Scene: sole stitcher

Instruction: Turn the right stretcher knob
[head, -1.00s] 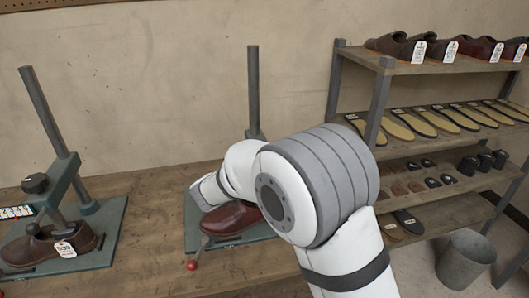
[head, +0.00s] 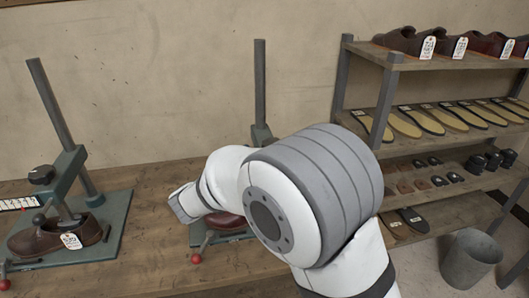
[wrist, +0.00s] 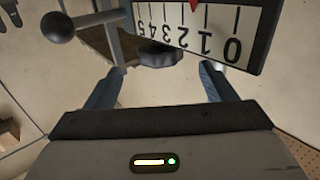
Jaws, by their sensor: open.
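The right stretcher, a grey-green post (head: 260,85) on a flat base, stands on the bench behind my arm. A dark red shoe (head: 232,224) on it is mostly covered by my arm. Its knob is hidden in the head view. In the wrist view a dark rounded knob (wrist: 160,55) shows beside a white number scale (wrist: 200,28) with a red pointer. My gripper (wrist: 160,82) is open, one finger to each side of the knob and a little short of it in the picture; contact is not visible. My fingers are hidden in the head view.
The left stretcher (head: 70,180) holds a tagged brown shoe (head: 58,238) and has a dark knob (head: 41,174). A red-balled lever (head: 196,258) sticks out at the right stretcher's front. A shelf rack (head: 392,62) and grey bin (head: 470,258) stand at right.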

